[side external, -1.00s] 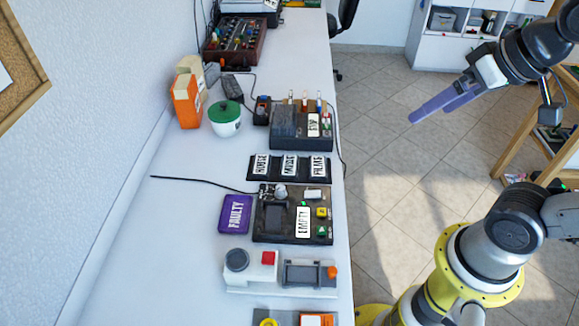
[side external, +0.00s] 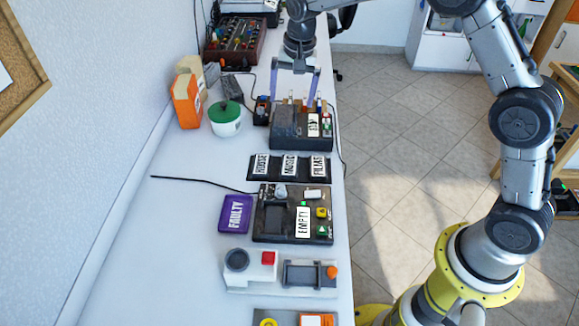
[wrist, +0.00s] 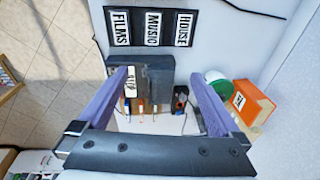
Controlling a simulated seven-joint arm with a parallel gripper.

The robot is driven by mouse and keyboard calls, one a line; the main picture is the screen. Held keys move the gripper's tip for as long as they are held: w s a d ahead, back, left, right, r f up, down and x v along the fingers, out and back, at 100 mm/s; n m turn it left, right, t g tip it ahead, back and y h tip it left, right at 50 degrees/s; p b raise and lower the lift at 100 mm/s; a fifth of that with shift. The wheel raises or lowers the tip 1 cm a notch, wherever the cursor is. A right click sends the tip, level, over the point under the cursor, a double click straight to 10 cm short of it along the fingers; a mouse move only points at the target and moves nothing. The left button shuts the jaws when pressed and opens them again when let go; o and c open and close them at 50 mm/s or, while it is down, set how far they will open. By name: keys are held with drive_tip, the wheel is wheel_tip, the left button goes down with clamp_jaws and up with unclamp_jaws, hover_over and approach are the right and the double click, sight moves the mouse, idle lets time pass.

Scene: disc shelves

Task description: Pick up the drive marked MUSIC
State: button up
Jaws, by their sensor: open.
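The drive marked MUSIC (side external: 289,167) is a black block with a white label. It stands in a row between the HOUSE drive (side external: 261,167) and the FILMS drive (side external: 318,167). In the wrist view the MUSIC drive (wrist: 153,28) is at the top, between FILMS (wrist: 120,29) and HOUSE (wrist: 184,28). My gripper (side external: 297,84) is open and empty, with purple fingers pointing down. It is above the far end of the dark device behind the drive row, apart from the drives. In the wrist view my gripper's fingers (wrist: 160,88) spread wide around that device.
The dark device (side external: 287,130) has a white label and several upright plugs. A green-lidded white pot (side external: 225,120) and an orange box (side external: 186,100) stand left of it. A purple FAULTY block (side external: 236,214) and a black EMPTY device (side external: 275,233) lie in front of the drives.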

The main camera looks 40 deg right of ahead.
drive_tip(key=g, duration=0.2)
hover_over(289, 164)
drive_tip(key=f, duration=1.6)
drive_tip(key=shift+s+f, duration=0.15)
drive_tip(key=shift+s, duration=0.15)
drive_tip(key=shift+w+f, duration=0.2)
drive_tip(key=shift+f, duration=3.05)
drive_tip(key=shift+c, duration=0.2)
clamp_jaws()
drive_tip(key=shift+r, duration=0.15)
